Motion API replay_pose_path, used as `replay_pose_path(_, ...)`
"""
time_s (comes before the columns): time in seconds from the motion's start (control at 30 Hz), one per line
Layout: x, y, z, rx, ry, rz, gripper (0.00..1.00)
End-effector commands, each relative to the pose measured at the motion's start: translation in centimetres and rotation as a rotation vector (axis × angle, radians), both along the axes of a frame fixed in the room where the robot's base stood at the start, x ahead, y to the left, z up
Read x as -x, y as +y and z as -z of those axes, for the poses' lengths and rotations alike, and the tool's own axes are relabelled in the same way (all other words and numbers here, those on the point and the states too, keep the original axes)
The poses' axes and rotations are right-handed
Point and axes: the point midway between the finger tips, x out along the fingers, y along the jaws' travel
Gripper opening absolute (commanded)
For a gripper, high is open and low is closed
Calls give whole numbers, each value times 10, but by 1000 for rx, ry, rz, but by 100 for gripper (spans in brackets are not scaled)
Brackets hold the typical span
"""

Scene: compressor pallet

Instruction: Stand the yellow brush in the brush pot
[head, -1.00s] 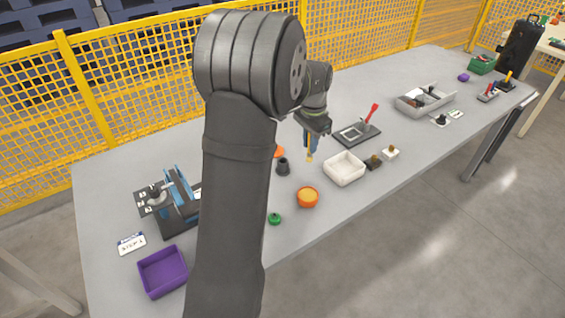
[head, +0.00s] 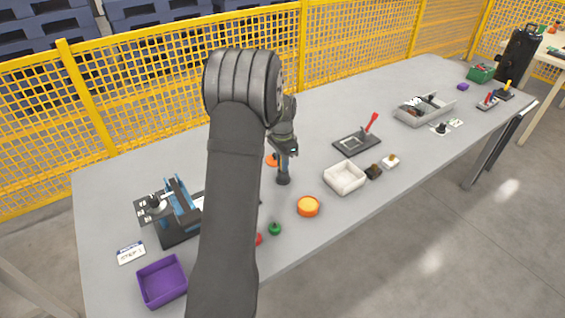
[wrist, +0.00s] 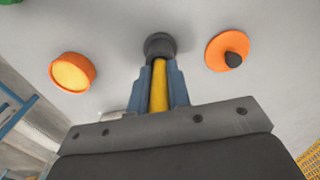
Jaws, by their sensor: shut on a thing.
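The yellow brush (wrist: 159,88) is between the blue fingers of my gripper (wrist: 160,95) in the wrist view. My gripper is shut on it. The dark brush pot (wrist: 160,43) is straight beyond the fingertips, and the brush's far end overlaps its near rim. I cannot tell how far the brush is inside the pot. In the head view my gripper (head: 285,160) is right above the dark pot (head: 283,180), which stands upright on the grey table. The brush is mostly hidden there by the fingers.
An orange cup with yellow contents (head: 308,206) and a white tray (head: 345,177) stand to the right of the pot. An orange disc with a dark knob (wrist: 228,51) lies close by. A green piece (head: 275,229) is nearer the front edge.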

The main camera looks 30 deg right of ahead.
Motion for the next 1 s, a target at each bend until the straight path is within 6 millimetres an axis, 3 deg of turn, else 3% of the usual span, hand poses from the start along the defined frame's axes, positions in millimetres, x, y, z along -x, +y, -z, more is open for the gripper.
replay_pose_path(0.37,0,0,5,0,0,0,0)
replay_pose_path(0.4,0,0,6,0,-1,0,21)
replay_pose_path(0.5,0,0,5,1,-1,0,39)
replay_pose_path(0.83,0,-1,2,2,-2,0,39)
replay_pose_path(1.0,-1,-1,-21,4,-4,0,39)
